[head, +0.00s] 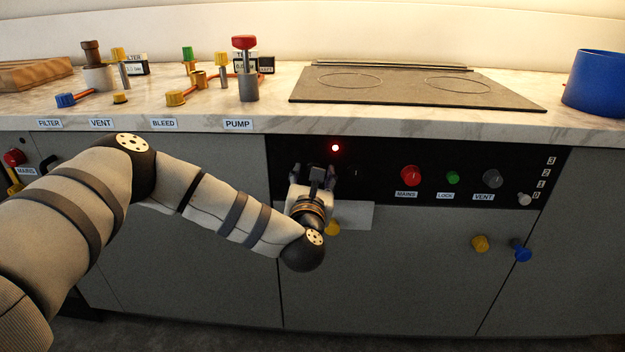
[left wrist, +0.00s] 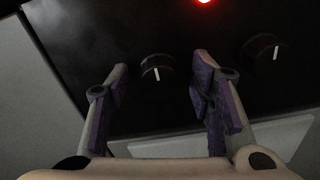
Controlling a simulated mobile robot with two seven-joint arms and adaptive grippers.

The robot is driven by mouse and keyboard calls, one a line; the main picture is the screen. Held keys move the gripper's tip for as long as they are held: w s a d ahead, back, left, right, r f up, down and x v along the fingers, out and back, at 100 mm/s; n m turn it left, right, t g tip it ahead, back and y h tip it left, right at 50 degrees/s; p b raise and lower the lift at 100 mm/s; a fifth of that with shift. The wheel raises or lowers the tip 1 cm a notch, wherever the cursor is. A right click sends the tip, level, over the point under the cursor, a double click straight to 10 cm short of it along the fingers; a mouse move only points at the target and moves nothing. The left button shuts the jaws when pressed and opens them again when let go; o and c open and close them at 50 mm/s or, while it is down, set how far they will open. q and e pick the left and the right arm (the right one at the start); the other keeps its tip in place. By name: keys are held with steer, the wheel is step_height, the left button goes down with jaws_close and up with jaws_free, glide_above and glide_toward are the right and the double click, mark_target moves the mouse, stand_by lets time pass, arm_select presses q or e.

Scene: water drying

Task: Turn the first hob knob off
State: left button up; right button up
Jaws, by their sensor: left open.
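The first hob knob (left wrist: 157,68) is a black round knob with a short white mark on the black control panel (left wrist: 100,40). In the left wrist view its mark runs nearly upright in the picture, in the knob's lower half. My left gripper (head: 321,174) is open in front of the panel; in the left wrist view its purple-padded fingers (left wrist: 160,88) stand either side of the knob, with visible gaps. In the head view the gripper hides this knob. A second black knob (left wrist: 262,53) sits to the right, outside the fingers. A red light (head: 335,148) glows above and between the knobs.
The panel also carries a red MAINS knob (head: 410,175), a green LOCK knob (head: 453,177) and a grey VENT knob (head: 492,178). The hob (head: 420,88) lies on the countertop above, with a blue pot (head: 595,82) to its right. Yellow and blue cupboard knobs protrude below.

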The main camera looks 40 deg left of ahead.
arm_select(q)
steer(key=v, duration=1.1)
steer(key=shift+s, duration=0.3)
steer(key=s+d+f+m+g+h+p, duration=0.25)
steer(key=s+d+f+m+h, duration=0.25)
steer(key=d+f+m+h, duration=0.6)
steer(key=s+d+f+m+g+h+p, duration=0.1)
steer(key=s+d+f+m+g, duration=0.1)
steer(key=s+d+f+m, duration=0.3)
steer(key=s+d+m+g+p, duration=0.2)
steer(key=s+d+m+g, duration=0.1)
steer(key=s+m, duration=0.45)
steer(key=s+a+m+g+p, duration=0.1)
steer(key=s+a+m+g, duration=0.2)
steer(key=s+m, duration=0.2)
steer(key=s+a+m+g+y+p, duration=0.1)
steer(key=s+a+m+g, duration=0.3)
steer(key=s, duration=0.8)
steer(key=s+a+m+g+y+p, duration=0.1)
steer(key=s+a+m+g, duration=0.2)
steer(key=s+m, duration=0.4)
steer(key=shift+s+a+f, duration=0.2)
steer(key=shift+s+f, duration=0.25)
steer(key=shift+s, duration=0.8)
arm_select(e)
steer(key=w+r+t, duration=0.3)
steer(key=w+r, duration=0.5)
steer(key=r, duration=0.1)
steer(key=shift+r, duration=0.25)
